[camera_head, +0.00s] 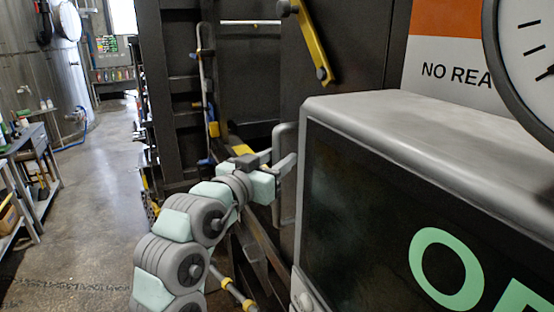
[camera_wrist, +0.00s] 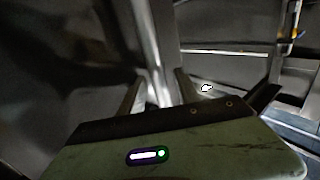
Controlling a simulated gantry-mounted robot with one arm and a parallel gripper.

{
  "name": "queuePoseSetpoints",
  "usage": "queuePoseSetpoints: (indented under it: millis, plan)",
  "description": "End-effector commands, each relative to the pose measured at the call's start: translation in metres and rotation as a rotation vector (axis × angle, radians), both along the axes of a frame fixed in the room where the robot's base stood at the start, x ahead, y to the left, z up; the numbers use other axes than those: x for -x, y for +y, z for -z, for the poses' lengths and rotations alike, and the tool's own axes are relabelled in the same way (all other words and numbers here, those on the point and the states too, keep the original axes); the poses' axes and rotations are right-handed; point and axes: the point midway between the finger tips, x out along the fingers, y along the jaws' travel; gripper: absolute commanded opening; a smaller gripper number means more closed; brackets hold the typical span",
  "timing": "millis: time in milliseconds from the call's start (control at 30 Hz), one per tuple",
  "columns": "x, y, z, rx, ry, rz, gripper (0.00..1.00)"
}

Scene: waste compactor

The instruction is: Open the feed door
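A grey vertical bar handle (camera_head: 283,212) stands on a dark steel panel (camera_head: 345,75), which looks like the feed door. The grey screen housing hides its lower right part. My gripper (camera_head: 279,158) is at the upper part of the handle, with one finger on each side of it. In the wrist view, the bright bar (camera_wrist: 157,60) runs down between my two fingers (camera_wrist: 158,95). Dark gaps show between the fingers and the bar, so the gripper looks open around it. Firm contact cannot be made out.
A screen housing (camera_head: 400,112) with green letters stands close on the right, with a round gauge (camera_head: 535,50) above. A yellow lever (camera_head: 311,45) is on the panel above. A dark frame (camera_head: 175,75) stands left, then open floor (camera_head: 95,170).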

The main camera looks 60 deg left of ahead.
Motion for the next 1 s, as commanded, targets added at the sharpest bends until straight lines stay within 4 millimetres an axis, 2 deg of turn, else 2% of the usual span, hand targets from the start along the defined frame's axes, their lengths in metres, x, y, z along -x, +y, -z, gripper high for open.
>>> queuePoseSetpoints:
  millis: [167,267,600,733,1000]
  plan:
    - [0.002,-0.001,0.0,-0.001,-0.001,-0.001,0.4]
    - [0.011,-0.006,-0.001,-0.003,-0.004,-0.002,0.4]
    - [0.069,-0.039,-0.001,-0.003,-0.003,-0.003,0.4]
    - [0.085,-0.049,-0.002,-0.004,-0.005,-0.002,0.4]
    - [0.093,-0.055,0.0,0.001,0.001,0.001,0.4]
